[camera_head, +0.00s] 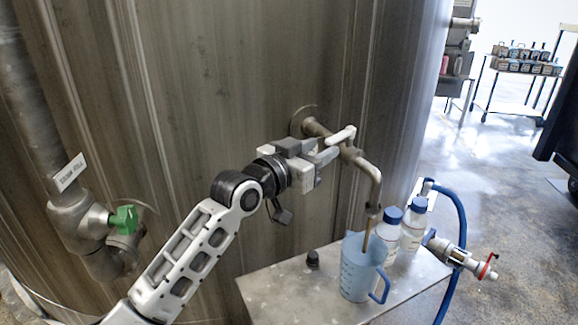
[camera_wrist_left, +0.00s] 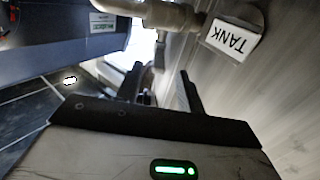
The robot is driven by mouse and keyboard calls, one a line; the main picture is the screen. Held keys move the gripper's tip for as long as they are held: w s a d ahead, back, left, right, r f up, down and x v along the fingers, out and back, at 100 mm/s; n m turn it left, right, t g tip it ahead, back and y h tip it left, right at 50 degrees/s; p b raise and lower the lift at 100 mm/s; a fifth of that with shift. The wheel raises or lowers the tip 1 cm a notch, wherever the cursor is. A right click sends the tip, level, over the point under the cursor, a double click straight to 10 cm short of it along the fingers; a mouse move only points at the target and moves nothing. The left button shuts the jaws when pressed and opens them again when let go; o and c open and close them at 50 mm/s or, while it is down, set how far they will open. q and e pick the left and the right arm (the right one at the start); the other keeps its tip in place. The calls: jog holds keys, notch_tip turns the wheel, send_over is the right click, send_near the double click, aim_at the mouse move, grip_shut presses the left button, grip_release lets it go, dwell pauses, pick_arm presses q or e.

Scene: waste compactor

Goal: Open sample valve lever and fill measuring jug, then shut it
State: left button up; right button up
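The sample valve pipe (camera_head: 362,165) comes out of the tank wall and bends down to a spout. Its pale lever (camera_head: 342,134) lies at an angle over the pipe. A thin brown stream (camera_head: 367,236) runs from the spout into the translucent blue measuring jug (camera_head: 358,275), which stands upright below; its fill level is unclear. My left gripper (camera_head: 325,154) is at the valve, close beside the lever; contact is unclear. In the left wrist view its two dark fingers (camera_wrist_left: 172,88) are apart, with nothing clearly between them. My right gripper is not in view.
The jug stands on a metal shelf (camera_head: 270,292) with two blue-capped bottles (camera_head: 411,232) and a small black cap (camera_head: 312,259). A blue hose with a nozzle (camera_head: 458,256) hangs at the right edge. A green-handled valve (camera_head: 123,219) is at left.

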pick_arm(q)
jog(key=v, duration=0.8)
jog(key=shift+b, duration=0.45)
jog(key=shift+s, duration=0.1)
jog(key=s+a+f+n+y, duration=0.2)
jog(key=s+f, duration=0.1)
jog(key=f, duration=0.6)
jog(key=s+a+f+n+y, duration=0.2)
jog(key=s+a+f, duration=0.15)
jog(key=f, duration=0.65)
jog(key=s+a+f+g+y, duration=0.2)
jog(key=s+a+f, duration=0.1)
jog(key=s+f, duration=0.5)
jog(key=s+a+f+n+g+y, duration=0.1)
jog(key=s+a+f+y, duration=0.1)
jog(key=s+f, duration=0.6)
jog(key=s, duration=0.2)
jog(key=shift+s+a+g, duration=0.35)
jog(key=shift+a+g, duration=0.05)
dwell(2.6)
